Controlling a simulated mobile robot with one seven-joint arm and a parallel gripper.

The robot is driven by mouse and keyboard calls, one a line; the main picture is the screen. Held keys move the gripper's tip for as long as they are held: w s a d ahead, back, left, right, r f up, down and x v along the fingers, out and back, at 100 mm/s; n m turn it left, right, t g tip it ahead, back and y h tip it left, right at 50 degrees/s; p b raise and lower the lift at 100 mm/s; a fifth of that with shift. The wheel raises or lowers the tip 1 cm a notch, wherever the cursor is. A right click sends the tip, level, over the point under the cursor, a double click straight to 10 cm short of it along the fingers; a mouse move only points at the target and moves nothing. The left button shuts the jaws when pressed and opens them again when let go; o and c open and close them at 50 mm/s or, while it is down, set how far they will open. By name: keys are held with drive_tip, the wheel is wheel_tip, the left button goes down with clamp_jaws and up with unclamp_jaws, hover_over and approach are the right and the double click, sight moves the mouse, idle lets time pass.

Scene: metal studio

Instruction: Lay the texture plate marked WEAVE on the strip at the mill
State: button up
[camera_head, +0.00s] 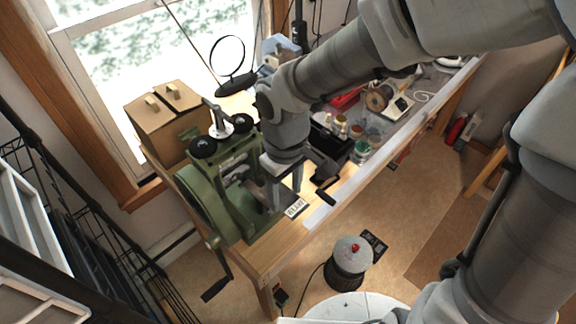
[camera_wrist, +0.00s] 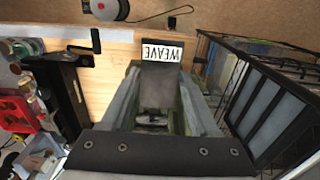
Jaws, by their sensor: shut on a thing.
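In the head view the green rolling mill (camera_head: 232,192) stands at the near left end of the bench. My gripper (camera_head: 285,190) points down just right of it. The plate's white label (camera_head: 296,207) shows by the fingers, over the bench top near its front edge. In the wrist view my gripper (camera_wrist: 160,80) is shut on the grey WEAVE plate (camera_wrist: 158,92), whose label reads upside down at the far end. Parts of the mill (camera_wrist: 152,118) show behind and below the plate. I cannot make out the strip; my gripper and the plate may hide it.
A cardboard box (camera_head: 160,118) stands behind the mill by the window. A black tool with a crank (camera_head: 328,150), jars (camera_head: 361,148) and a spool (camera_head: 378,97) are farther along the bench. A wire rack (camera_wrist: 272,95) stands beside the mill. A round-topped device (camera_head: 350,262) is on the floor.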

drive_tip(key=shift+w+f, duration=0.15)
drive_tip(key=shift+w, duration=0.1)
drive_tip(key=f+b, duration=0.1)
drive_tip(key=w+a+f+b, duration=0.1)
drive_tip(key=b, duration=0.1)
drive_tip(key=shift+a, duration=0.2)
drive_tip(key=shift+w+a+f+b, duration=0.35)
drive_tip(key=shift+w+a+b, duration=0.1)
drive_tip(key=shift+b, duration=0.35)
drive_tip(key=shift+d, duration=0.1)
